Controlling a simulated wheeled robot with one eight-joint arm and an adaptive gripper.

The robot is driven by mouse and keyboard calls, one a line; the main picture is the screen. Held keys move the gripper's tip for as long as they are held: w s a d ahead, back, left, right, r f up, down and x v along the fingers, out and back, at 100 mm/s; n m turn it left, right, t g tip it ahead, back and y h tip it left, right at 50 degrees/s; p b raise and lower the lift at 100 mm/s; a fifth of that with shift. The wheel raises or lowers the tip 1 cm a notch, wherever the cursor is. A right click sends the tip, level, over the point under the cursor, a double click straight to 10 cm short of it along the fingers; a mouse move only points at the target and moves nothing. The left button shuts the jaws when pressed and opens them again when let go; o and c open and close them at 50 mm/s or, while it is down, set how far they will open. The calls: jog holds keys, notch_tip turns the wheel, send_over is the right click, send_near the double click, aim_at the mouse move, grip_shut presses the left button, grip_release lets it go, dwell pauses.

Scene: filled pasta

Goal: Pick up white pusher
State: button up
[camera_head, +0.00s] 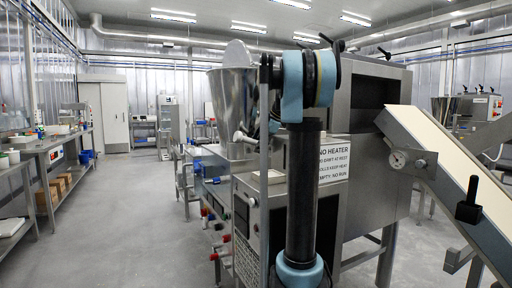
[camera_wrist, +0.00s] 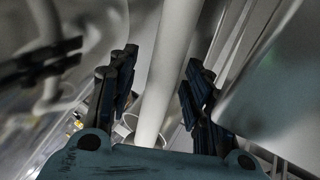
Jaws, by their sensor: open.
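In the wrist view, a smooth white rod (camera_wrist: 169,70), which looks like the white pusher, runs between the two dark fingers of my gripper (camera_wrist: 158,64). The fingers are spread, with space showing on both sides of the rod. I cannot tell how far beyond or between the fingertips the rod lies. In the head view, a pale round disc (camera_head: 238,53) stands at the mouth of the metal hopper (camera_head: 231,100); I cannot tell whether it is part of the pusher. My gripper cannot be made out in the head view, where my arm covers part of the machine.
A large steel machine with a warning sign (camera_head: 333,160) stands close in front. A sloping conveyor (camera_head: 455,170) with a dial and a black handle is on the right. A steel bench (camera_head: 45,147) with small items lines the left wall. The floor (camera_head: 120,220) between is clear.

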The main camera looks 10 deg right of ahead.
grip_shut()
dwell(0.3)
